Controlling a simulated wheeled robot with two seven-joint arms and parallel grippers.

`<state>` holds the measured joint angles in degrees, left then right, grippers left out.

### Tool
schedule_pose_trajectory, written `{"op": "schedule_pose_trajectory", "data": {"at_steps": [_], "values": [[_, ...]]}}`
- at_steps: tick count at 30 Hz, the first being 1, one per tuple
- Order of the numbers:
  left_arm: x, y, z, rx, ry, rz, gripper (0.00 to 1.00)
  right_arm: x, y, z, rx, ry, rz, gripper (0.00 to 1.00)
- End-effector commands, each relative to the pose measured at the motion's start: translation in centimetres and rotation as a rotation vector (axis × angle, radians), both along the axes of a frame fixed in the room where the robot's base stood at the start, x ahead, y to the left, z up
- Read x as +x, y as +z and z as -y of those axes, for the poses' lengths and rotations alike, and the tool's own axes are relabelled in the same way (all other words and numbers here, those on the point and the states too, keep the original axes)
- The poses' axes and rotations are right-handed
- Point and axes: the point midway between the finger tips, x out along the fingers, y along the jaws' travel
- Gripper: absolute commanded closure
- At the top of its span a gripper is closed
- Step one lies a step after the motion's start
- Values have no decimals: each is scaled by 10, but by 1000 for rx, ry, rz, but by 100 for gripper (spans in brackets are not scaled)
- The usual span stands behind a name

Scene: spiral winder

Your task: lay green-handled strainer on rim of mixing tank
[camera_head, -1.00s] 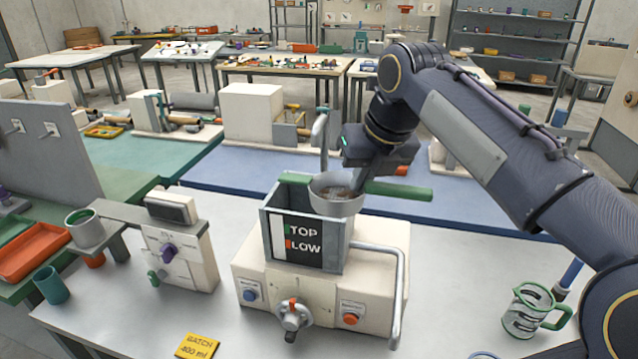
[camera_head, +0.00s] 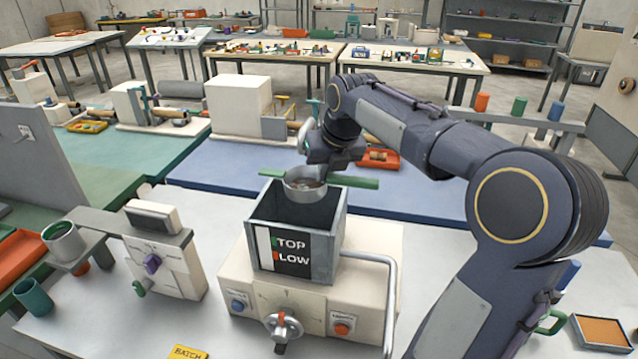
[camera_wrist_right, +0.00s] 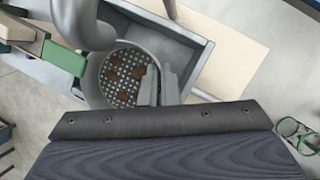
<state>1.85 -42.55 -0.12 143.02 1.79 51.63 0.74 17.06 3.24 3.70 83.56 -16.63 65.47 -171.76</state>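The green-handled strainer (camera_head: 305,187) is a grey round pan with a green bar handle on each side. It is at the back edge of the open mixing tank (camera_head: 262,215), a grey box marked TOP and LOW. My right gripper (camera_head: 325,165) is behind it, with its fingers close together at the strainer's wall. The wrist view shows brown lumps on the strainer's perforated bottom (camera_wrist_right: 125,72), the fingers (camera_wrist_right: 160,86) at its edge and the tank wall (camera_wrist_right: 185,35) behind. Whether the strainer touches the tank rim I cannot tell. My left gripper is not in view.
A bent grey pipe (camera_wrist_right: 85,22) passes close over the strainer. A curved grey rail (camera_head: 390,300) stands right of the tank. An orange-filled tray (camera_head: 600,332) lies at the right front.

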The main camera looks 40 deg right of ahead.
Motion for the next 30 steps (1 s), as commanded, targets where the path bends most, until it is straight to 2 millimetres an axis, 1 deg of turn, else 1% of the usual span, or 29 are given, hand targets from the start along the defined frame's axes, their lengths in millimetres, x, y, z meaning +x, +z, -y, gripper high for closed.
{"op": "schedule_pose_trajectory", "data": {"at_steps": [1,3,8,11,13,16,19,26,29,30], "values": [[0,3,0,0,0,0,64,7,-7,1,1,0,-4,100],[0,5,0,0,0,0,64,13,-16,3,1,0,-3,100],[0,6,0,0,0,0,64,21,-26,5,0,0,0,100],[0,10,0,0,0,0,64,28,-35,7,1,0,-2,100],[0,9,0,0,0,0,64,28,-48,7,1,-1,-3,100],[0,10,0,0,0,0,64,28,-60,7,1,0,-2,100],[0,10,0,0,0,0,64,28,-65,7,0,-1,1,100],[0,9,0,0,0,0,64,28,-65,7,-1,0,2,100],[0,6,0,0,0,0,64,28,-69,7,0,0,1,100],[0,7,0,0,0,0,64,28,-68,7,0,0,1,94]]}}
